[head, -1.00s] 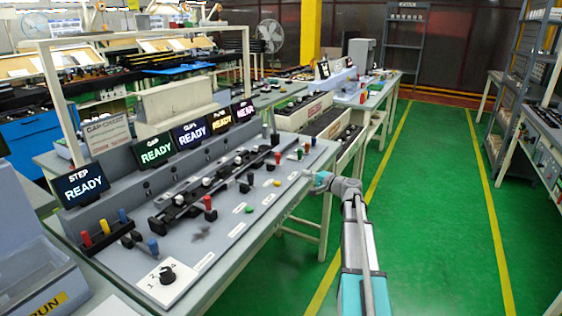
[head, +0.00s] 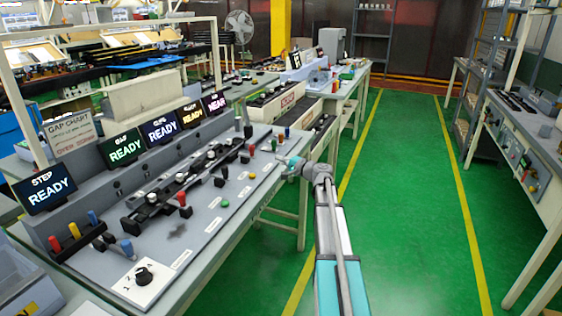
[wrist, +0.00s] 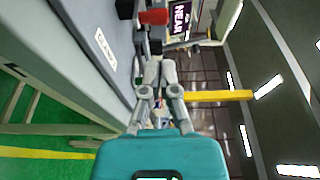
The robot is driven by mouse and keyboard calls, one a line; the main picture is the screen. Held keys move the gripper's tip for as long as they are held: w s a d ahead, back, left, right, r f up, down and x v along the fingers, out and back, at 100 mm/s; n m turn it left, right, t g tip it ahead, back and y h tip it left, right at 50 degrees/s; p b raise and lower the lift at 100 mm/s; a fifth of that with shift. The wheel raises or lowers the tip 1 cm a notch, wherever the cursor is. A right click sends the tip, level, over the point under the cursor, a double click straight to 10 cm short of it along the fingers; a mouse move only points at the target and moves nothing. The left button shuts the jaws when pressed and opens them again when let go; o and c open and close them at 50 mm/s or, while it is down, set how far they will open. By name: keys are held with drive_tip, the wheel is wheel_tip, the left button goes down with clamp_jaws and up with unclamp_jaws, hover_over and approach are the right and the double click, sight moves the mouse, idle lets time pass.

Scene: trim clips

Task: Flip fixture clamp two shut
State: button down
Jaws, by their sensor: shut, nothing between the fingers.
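A long black fixture (head: 150,210) with several white-knobbed parts runs along the grey bench panel in the head view. I cannot tell which part is clamp two. A red-handled lever (head: 182,199) stands at its front side. My gripper (head: 289,165) is at the panel's right edge, apart from the fixture. In the wrist view my gripper (wrist: 160,68) is shut and empty. A red-handled part (wrist: 153,17) on a dark mount lies just beyond its fingertips, and my fingers hide part of what is behind.
A row of lit screens (head: 160,130) stands behind the panel. A label plate (wrist: 105,50) lies on the panel left of my fingers. A selector knob (head: 143,276) is at the near corner. The green aisle floor (head: 400,180) to the right is clear.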

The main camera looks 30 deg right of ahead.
drive_tip(key=x, duration=1.1)
drive_tip(key=shift+w, duration=0.15)
drive_tip(key=shift+w, duration=0.1)
